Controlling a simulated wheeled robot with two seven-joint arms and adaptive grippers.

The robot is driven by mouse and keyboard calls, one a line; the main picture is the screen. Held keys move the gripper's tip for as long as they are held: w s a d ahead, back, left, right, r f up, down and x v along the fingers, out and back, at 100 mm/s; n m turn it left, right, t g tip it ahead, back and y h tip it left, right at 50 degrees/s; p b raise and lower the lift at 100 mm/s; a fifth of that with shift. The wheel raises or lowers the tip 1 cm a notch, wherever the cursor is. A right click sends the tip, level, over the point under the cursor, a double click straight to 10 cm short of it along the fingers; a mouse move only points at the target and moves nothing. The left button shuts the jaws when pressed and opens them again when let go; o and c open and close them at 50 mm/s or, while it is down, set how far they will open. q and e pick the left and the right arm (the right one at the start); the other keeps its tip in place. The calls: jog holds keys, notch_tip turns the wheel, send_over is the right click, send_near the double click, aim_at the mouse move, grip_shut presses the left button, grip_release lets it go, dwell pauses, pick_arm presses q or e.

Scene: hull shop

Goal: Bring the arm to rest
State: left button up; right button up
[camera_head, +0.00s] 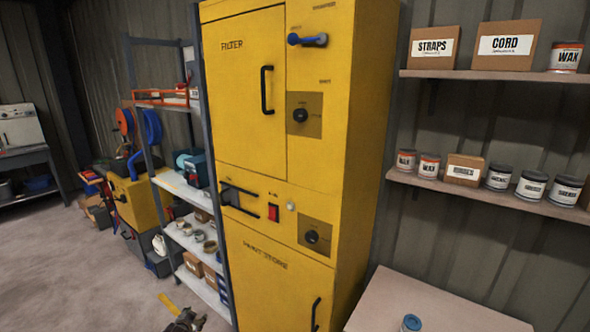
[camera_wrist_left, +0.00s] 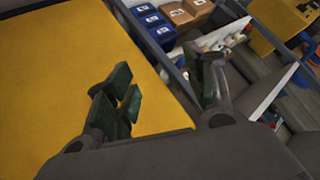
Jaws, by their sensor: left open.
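My left gripper (camera_head: 184,320) shows at the bottom edge of the head view, in front of the shelf rack and left of the yellow cabinet (camera_head: 370,120). Most of its arm is out of the picture. In the left wrist view the two dark fingers of the gripper (camera_wrist_left: 163,82) are spread wide apart with nothing between them. A yellow panel (camera_wrist_left: 60,60) lies behind the left finger in that view. I cannot tell how far it is from the fingers. My right gripper is in neither view.
The shelf rack (camera_head: 183,188) holds tins and boxes; blue bins (camera_wrist_left: 152,22) show in the left wrist view. A worktop (camera_head: 430,305) with a blue-lidded jar (camera_head: 411,323) stands at lower right. Wall shelves (camera_head: 490,194) carry cans and boxes. The floor (camera_head: 60,270) at left is clear.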

pick_arm(q)
jog(key=s+d+f+n+g+h, duration=0.15)
jog(key=s+d+f, duration=0.25)
jog(key=s+f, duration=0.95)
jog(key=s+d+f+g, duration=0.35)
jog(key=s+f, duration=0.75)
jog(key=s, duration=0.5)
jog(key=s+d+f+g, duration=0.1)
jog(key=s+d+f, duration=0.1)
jog(key=s, duration=1)
jog(key=s+d+f+g+b, duration=0.1)
jog(key=s+f, duration=0.3)
jog(key=s, duration=0.9)
jog(key=s+d+f+g, duration=0.2)
jog(key=s+d+f, duration=0.1)
jog(key=s, duration=0.9)
jog(key=shift+s+d+f+b, duration=0.15)
jog(key=shift+d+f+b, duration=0.2)
jog(key=shift+f, duration=0.2)
